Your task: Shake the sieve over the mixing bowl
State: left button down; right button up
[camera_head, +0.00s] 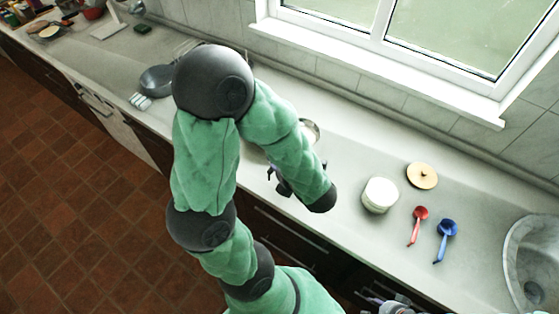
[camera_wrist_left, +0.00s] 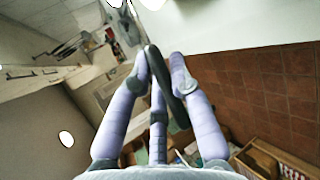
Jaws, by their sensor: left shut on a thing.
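My left gripper (camera_head: 279,180) is partly hidden behind my green forearm, above the front of the counter. In the left wrist view its purple fingers (camera_wrist_left: 162,75) are closed around a dark, slim handle (camera_wrist_left: 163,75), which looks like the sieve's handle. The sieve's mesh cannot be made out. A round, pale-rimmed vessel (camera_head: 311,130) shows in part behind my forearm; I cannot tell whether it is the mixing bowl or the sieve. What looks like my right gripper (camera_head: 389,306) shows at the bottom edge, cut off.
A cream pot (camera_head: 380,195), a round wooden lid (camera_head: 422,175), a red ladle (camera_head: 418,224) and a blue ladle (camera_head: 445,240) are on the counter to the right. A sink (camera_head: 532,265) is at the far right. A window (camera_head: 440,40) is behind the counter.

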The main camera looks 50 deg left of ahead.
pick_arm(q)
jog(key=a, duration=0.7)
jog(key=shift+w, duration=0.15)
dwell(1.6)
jog(key=shift+a, duration=1.45)
jog(key=shift+a+b, duration=0.3)
jog(key=shift+a, duration=0.05)
jog(key=shift+w+a, duration=0.1)
jog(key=shift+a, duration=1.25)
jog(key=shift+a+b, duration=0.3)
jog(key=shift+a, duration=1.5)
